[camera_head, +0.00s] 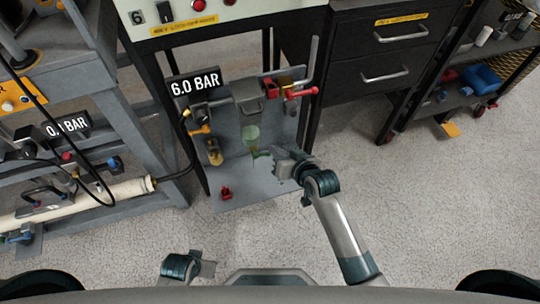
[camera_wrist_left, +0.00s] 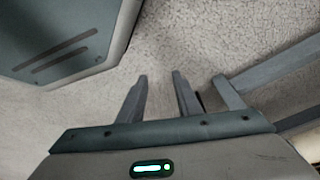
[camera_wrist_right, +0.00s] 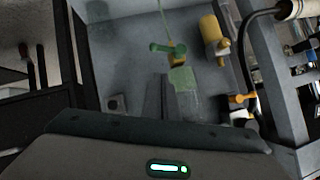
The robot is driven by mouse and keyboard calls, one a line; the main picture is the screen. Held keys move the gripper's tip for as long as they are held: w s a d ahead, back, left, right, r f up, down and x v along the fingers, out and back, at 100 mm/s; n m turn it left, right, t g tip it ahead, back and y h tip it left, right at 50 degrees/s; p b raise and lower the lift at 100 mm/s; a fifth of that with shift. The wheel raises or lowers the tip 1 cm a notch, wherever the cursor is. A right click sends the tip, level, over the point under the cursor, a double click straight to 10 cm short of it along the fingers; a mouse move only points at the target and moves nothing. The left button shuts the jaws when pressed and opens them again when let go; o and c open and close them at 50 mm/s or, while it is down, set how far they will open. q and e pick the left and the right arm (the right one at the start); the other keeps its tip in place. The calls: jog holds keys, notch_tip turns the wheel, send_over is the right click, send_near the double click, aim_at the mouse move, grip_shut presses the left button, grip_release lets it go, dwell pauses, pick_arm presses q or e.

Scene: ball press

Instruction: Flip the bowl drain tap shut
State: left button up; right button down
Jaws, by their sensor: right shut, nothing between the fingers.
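The translucent green bowl (camera_head: 251,134) hangs at the middle of the grey press panel. Below it is a small green drain tap (camera_head: 257,154). In the right wrist view the tap (camera_wrist_right: 165,48) shows a green lever lying roughly sideways beside a small yellow part, near the pale green bowl (camera_wrist_right: 183,79). My right gripper (camera_head: 275,153) is just to the right of the tap. Its fingers (camera_wrist_right: 158,78) are shut with nothing between them, and I cannot tell whether they touch the tap. My left gripper (camera_wrist_left: 160,76) is open and empty, low over the floor.
Red-handled valve (camera_head: 300,92) sits at the panel's upper right. A yellow cylinder (camera_head: 214,154) is left of the bowl. A red piece (camera_head: 226,193) rests on the panel's base plate (camera_head: 240,184). A grey frame with a pipe (camera_head: 110,192) stands left; drawers (camera_head: 385,70) stand right.

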aim_at(262, 154)
pick_arm(q)
notch_tip(262, 154, up, 2)
jog(key=shift+w+r, duration=0.15)
jog(key=shift+r, duration=0.05)
pick_arm(e)
jog(key=f, duration=0.1)
jog(key=a+f, duration=0.1)
jog(key=f, duration=0.1)
jog(key=w+a+f, duration=0.1)
jog(key=shift+f, duration=0.15)
pick_arm(q)
jog(key=shift+s+f+b, duration=0.2)
jog(key=shift+s+b, duration=0.1)
jog(key=shift+b, duration=0.05)
jog(key=shift+w+d+r, duration=0.1)
jog(key=shift+w+r, duration=0.25)
jog(key=shift+r, duration=0.4)
pick_arm(e)
jog(key=shift+f+y, duration=0.1)
jog(key=shift+y, duration=0.3)
jog(key=shift+w+m, duration=0.1)
jog(key=shift+m, duration=0.2)
pick_arm(q)
jog(key=shift+s+r+b, duration=0.1)
jog(key=shift+r+b, duration=0.2)
jog(key=shift+r, duration=0.1)
pick_arm(e)
jog(key=shift+d+f, duration=0.1)
